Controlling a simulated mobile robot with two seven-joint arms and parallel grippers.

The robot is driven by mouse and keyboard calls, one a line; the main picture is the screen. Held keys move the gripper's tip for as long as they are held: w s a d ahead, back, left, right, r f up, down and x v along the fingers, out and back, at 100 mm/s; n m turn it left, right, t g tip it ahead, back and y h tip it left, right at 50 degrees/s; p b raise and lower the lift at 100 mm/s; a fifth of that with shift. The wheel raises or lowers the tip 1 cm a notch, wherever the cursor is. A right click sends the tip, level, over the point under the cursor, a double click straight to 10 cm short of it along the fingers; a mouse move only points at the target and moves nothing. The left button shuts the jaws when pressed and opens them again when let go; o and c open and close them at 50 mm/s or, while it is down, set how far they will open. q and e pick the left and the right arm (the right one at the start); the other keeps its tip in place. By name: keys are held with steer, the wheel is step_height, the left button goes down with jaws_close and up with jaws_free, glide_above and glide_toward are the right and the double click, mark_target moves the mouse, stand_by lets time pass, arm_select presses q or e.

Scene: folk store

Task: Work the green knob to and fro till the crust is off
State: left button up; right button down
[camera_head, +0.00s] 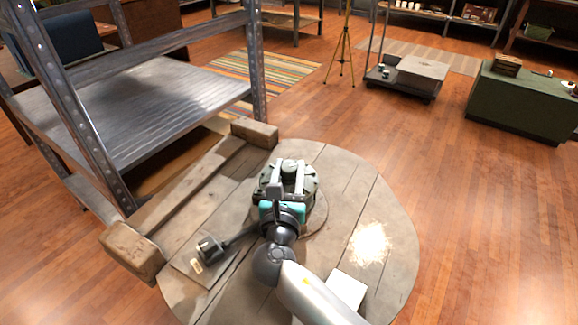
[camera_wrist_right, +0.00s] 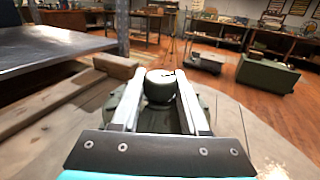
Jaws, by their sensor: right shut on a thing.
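The green knob (camera_head: 291,163) sits on top of a round dark green body (camera_head: 306,187) on the round wooden table. In the right wrist view the knob (camera_wrist_right: 161,86) is a dark, rounded cap between the two pale fingers. My right gripper (camera_head: 288,171) is shut on the knob, one finger on each side. The gripper and arm hide much of the body. I cannot make out any crust. My left gripper is not in view.
The round plank table (camera_head: 385,215) has free room on its right. A small dark block (camera_head: 209,245) stands at the lower left. A wooden beam (camera_head: 190,195) runs along the left edge, beside a metal shelf (camera_head: 150,100). A white sheet (camera_head: 347,289) lies near the front.

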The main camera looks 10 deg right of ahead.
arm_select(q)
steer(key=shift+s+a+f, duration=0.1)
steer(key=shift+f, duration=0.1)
arm_select(e)
steer(key=shift+m+g+h, duration=0.4)
steer(key=shift+m+h, duration=0.2)
steer(key=shift+h, duration=0.3)
steer(key=shift+f+m+h, duration=0.1)
steer(key=shift+m+h, duration=0.2)
steer(key=shift+h, duration=0.1)
steer(key=shift+c, duration=2.1)
jaws_free()
